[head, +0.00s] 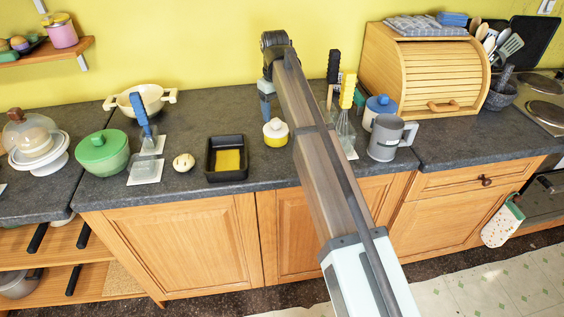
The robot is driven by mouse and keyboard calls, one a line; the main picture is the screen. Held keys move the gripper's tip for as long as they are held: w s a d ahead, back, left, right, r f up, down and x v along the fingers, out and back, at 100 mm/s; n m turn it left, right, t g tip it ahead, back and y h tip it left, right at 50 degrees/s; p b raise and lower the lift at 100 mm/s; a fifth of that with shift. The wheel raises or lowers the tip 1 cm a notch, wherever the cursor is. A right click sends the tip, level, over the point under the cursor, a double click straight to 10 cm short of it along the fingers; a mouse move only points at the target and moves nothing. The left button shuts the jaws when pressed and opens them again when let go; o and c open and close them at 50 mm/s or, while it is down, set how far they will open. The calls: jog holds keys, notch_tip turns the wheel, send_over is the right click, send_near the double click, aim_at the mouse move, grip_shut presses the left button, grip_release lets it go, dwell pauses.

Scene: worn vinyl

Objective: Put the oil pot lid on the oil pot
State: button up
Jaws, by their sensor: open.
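A grey, metal-looking pot with a side handle (385,138) stands upright on the dark counter, right of my arm; I take it to be the oil pot. I cannot make out a separate oil pot lid; my arm covers part of the counter just left of the pot. My gripper (267,112) points down over the back of the counter, left of the grey pot and well apart from it. It is open, and nothing shows between its fingers, which are small here. A small cream-topped yellow pot (275,133) stands in front of it.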

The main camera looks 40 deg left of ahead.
jog(key=shift+r, duration=2.65)
jog(key=shift+r, duration=0.15)
